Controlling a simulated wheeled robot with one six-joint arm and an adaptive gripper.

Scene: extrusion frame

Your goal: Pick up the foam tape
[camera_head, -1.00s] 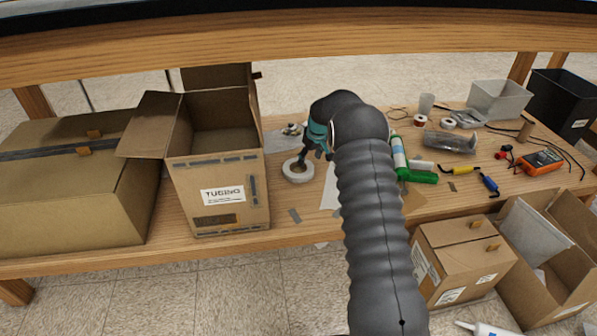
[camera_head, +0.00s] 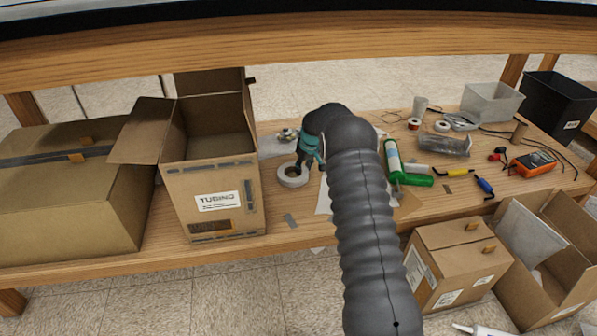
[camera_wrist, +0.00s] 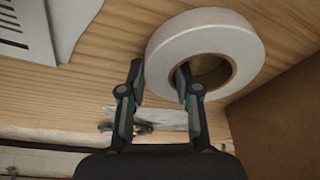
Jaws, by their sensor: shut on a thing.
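The foam tape is a white roll (camera_head: 292,183) with a brown core. It lies flat on the wooden shelf, right of the tubing box. In the wrist view the roll (camera_wrist: 221,34) fills the upper middle. My gripper (camera_wrist: 159,76) is shut on its ring wall: one finger is inside the core hole and the other is against the outer side. In the head view my gripper (camera_head: 308,164) comes down at the roll's right edge, and my arm hides part of the shelf behind it. I see no clear gap under the roll.
An open cardboard box (camera_head: 190,185) labelled TUBING stands close left of the roll. A green-and-white tube (camera_head: 393,160), a green object (camera_head: 416,180) and an orange meter (camera_head: 533,163) lie to the right. Wooden beams of the frame (camera_head: 300,55) run above the shelf.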

